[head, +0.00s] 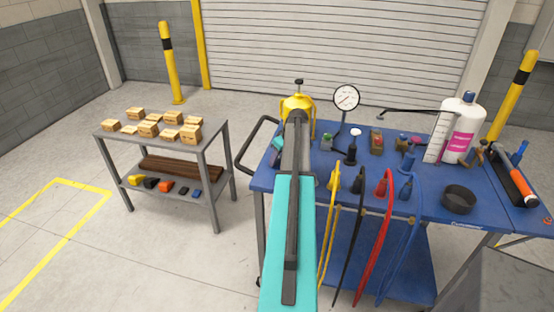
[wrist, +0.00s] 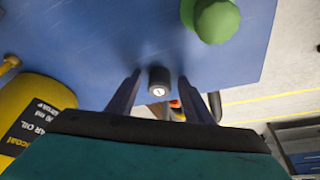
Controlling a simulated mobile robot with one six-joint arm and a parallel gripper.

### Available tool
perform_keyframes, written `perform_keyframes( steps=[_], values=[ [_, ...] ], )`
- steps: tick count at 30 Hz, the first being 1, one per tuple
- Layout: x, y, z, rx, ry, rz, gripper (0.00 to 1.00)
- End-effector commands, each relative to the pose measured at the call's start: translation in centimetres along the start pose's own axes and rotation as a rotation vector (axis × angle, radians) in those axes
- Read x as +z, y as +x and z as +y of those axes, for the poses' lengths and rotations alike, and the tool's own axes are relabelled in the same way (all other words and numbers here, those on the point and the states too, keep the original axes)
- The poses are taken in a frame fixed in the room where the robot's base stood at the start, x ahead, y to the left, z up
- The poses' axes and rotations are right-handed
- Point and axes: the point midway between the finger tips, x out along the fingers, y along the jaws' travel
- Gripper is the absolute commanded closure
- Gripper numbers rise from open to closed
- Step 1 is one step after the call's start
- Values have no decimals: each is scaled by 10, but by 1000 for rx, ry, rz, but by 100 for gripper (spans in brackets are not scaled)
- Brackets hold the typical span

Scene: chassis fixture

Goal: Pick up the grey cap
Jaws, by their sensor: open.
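A small dark grey cylindrical cap (wrist: 158,82) with a pale round end face shows in the wrist view, against the blue tabletop. My gripper (wrist: 159,77) is open, with one dark finger on each side of the cap and a visible gap on both sides. Nothing is held. How far the cap lies from the fingertips in depth is hard to tell. In the head view my arm reaches forward over the blue table (head: 285,185) and hides the cap; my fingers cannot be made out there.
A yellow oil container (wrist: 38,108) stands left of my gripper and a green rounded object (wrist: 214,18) lies beyond it at right. A dial gauge (head: 346,98), a white bottle (head: 461,130) and coloured hoses crowd the table's right. A grey shelf (head: 213,165) with boxes stands left.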

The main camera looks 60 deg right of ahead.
Motion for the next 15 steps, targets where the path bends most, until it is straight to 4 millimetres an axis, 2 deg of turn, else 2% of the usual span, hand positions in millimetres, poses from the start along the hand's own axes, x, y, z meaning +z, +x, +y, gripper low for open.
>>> perform_keyframes(
  steps=[10,11,15],
  values=[
    [0,0,0,0,0,0,53],
    [0,0,0,0,0,0,55],
    [0,0,-1,-1,-1,0,79]
  ],
)
